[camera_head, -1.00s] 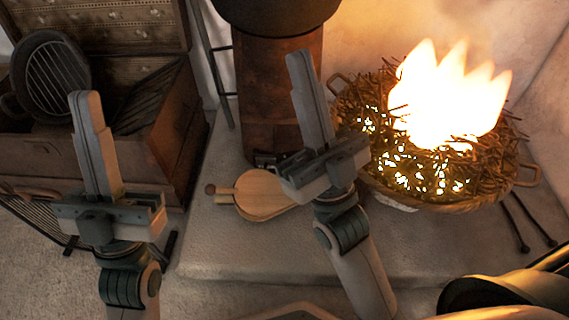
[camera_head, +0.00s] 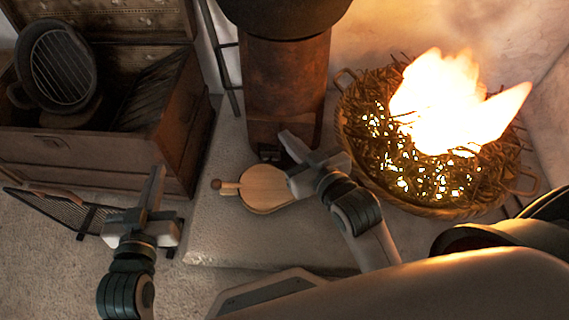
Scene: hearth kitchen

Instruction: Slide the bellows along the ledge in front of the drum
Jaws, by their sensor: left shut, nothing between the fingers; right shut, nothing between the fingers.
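The bellows (camera_head: 265,189), a flat round wooden body with a short handle to the left, lies on the pale stone ledge (camera_head: 225,240). It lies in front of the rusty brown drum (camera_head: 287,90), toward me. My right gripper (camera_head: 284,137) is shut, with its fingers pointing up-left near the drum's foot. The gripper's body covers the right edge of the bellows; I cannot tell whether they touch. My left gripper (camera_head: 158,172) is shut and empty, left of the ledge and well apart from the bellows.
A basket of burning twigs (camera_head: 420,203) stands right of the drum, with tall flames. An open wooden chest (camera_head: 70,158) holding a dark round grill pan (camera_head: 58,68) stands at the left. A dark metal grate (camera_head: 60,212) lies before it. The ledge's front left is clear.

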